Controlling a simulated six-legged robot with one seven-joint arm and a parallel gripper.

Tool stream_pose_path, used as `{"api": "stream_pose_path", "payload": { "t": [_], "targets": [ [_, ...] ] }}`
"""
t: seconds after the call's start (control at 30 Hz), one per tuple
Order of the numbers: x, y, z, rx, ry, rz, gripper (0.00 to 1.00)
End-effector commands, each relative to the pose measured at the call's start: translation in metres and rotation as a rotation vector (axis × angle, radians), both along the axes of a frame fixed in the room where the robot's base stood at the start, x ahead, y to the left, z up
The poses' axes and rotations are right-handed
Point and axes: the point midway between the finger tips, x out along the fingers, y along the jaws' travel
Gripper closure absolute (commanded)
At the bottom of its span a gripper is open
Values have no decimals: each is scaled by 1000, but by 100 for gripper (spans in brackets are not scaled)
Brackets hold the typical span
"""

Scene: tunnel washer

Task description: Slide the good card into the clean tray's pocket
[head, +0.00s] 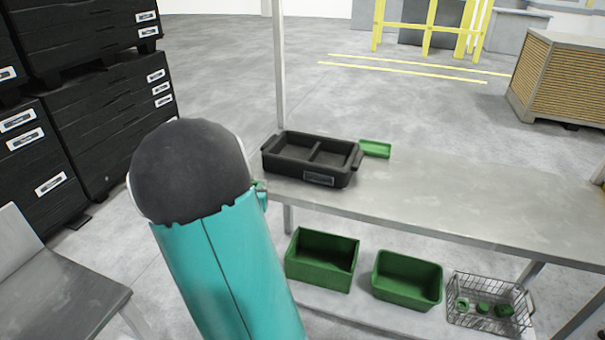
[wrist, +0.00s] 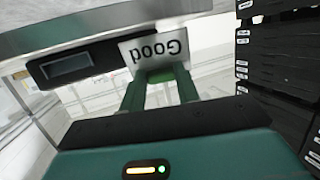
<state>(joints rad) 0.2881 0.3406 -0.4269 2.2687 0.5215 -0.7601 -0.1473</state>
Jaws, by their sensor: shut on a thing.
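The good card (wrist: 152,48) is a pale card with the word "Good" upside down in the wrist view. My gripper (wrist: 160,78) has green fingers and is shut on the card's edge. The clean tray (head: 310,158) is a black two-compartment tray on the grey table in the head view, with a label pocket (head: 319,180) on its front wall. In the wrist view the tray's dark wall and pocket (wrist: 68,66) are just left of the card. I cannot tell whether card and tray touch. In the head view my arm hides most of the gripper and the card.
A small green tray (head: 375,149) lies behind the black tray on the table (head: 450,195). Two green bins (head: 320,275) (head: 407,283) and a wire basket (head: 490,315) stand on the lower shelf. Stacked black crates (head: 88,120) are at the left. The table's right part is clear.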

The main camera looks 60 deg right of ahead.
Motion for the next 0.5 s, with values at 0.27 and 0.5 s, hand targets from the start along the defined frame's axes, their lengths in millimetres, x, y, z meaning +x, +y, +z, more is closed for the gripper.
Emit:
{"api": "stream_pose_path", "payload": {
  "t": [0.27,0.5],
  "targets": [
    [-110,-45,54,-193,-70,-276,90],
    [-141,-51,68,-241,-75,-352,90]
  ]
}}
